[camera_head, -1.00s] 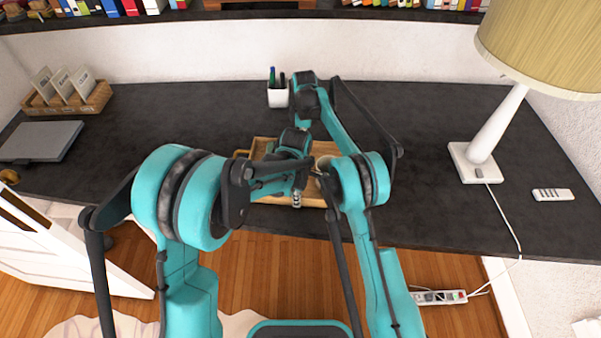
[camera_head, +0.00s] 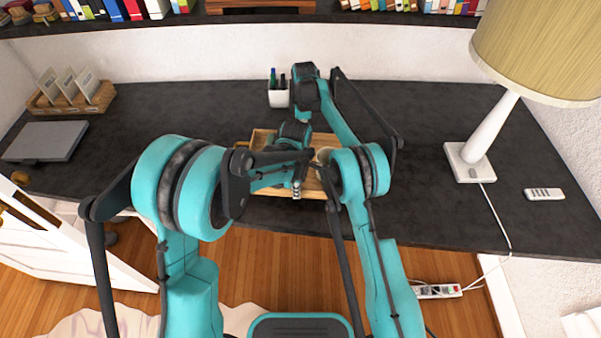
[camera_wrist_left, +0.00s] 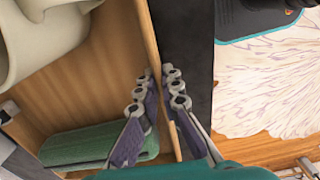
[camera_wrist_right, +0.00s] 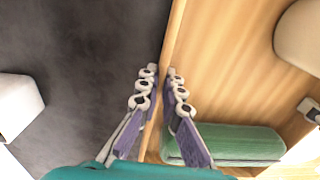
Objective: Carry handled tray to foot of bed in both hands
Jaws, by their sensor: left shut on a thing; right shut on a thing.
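The wooden tray (camera_head: 261,138) is over the dark desk in front of me, partly hidden by my arms. A pale mug (camera_wrist_left: 40,40) and a green item (camera_wrist_left: 90,147) are in it; the mug also shows in the right wrist view (camera_wrist_right: 303,38). My left gripper (camera_head: 297,191) is shut on the tray's near wall, with one finger on each side, as the left wrist view (camera_wrist_left: 161,82) shows. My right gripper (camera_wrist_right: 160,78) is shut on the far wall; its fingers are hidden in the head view. Whether the tray touches the desk, I cannot tell.
A white pen cup (camera_head: 278,97) stands just behind the tray. A lamp (camera_head: 487,140) and a remote (camera_head: 544,194) are on the right. A laptop (camera_head: 46,141) and a card box (camera_head: 72,97) are on the left. A power strip (camera_head: 437,291) lies below the desk.

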